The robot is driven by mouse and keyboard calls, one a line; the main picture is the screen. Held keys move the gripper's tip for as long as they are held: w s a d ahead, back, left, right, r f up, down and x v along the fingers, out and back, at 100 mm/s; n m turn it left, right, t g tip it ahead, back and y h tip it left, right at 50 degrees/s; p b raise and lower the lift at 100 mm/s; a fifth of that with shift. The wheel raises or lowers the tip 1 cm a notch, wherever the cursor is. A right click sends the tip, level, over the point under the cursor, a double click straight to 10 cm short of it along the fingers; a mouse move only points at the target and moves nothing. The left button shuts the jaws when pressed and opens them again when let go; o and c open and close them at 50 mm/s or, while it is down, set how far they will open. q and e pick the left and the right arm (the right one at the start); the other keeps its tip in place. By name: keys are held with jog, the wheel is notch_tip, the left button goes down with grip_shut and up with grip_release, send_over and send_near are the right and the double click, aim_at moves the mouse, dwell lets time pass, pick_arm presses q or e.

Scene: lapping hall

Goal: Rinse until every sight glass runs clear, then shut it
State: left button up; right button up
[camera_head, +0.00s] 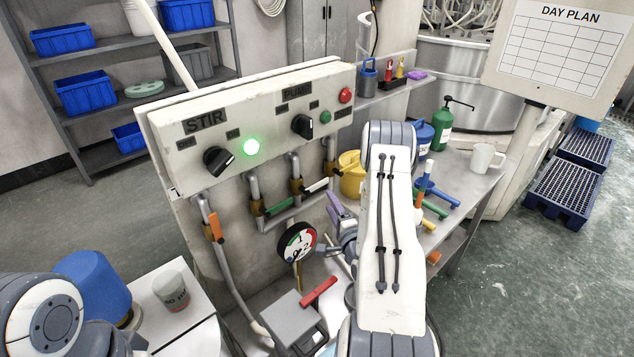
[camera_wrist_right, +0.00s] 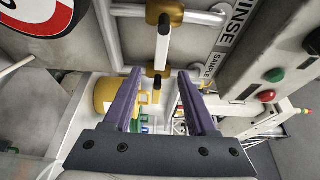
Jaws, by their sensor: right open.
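In the head view the grey panel carries pipes with brass valves. An orange handle (camera_head: 215,226), a green handle (camera_head: 280,207) and a white handle (camera_head: 317,185) show on them. My right gripper (camera_head: 341,212) is below and right of the white handle, partly hidden by my arm. In the right wrist view my right gripper (camera_wrist_right: 157,88) is open and empty, its purple fingers apart. A white handle (camera_wrist_right: 163,47) lies ahead between the finger directions, beside the "RINSE" lettering. A gauge (camera_head: 297,243) hangs below the valves. I cannot make out any sight glass clearly. My left gripper is out of view.
The panel has a STIR knob (camera_head: 218,161), a lit green lamp (camera_head: 251,146), a PUMP knob (camera_head: 302,126) and a red button (camera_head: 345,95). A red handle (camera_head: 319,291) sits low in front. A white mug (camera_head: 487,158) and green bottle (camera_head: 443,131) stand on the right bench.

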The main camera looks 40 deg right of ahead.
aim_at(321, 185)
jog(key=p+x, duration=0.3)
jog(key=x, duration=0.5)
jog(key=shift+w+r, duration=0.1)
jog(key=shift+w, duration=0.15)
jog(key=shift+x, duration=0.8)
jog(key=shift+d, duration=0.1)
jog(key=shift+c, duration=0.3)
grip_shut()
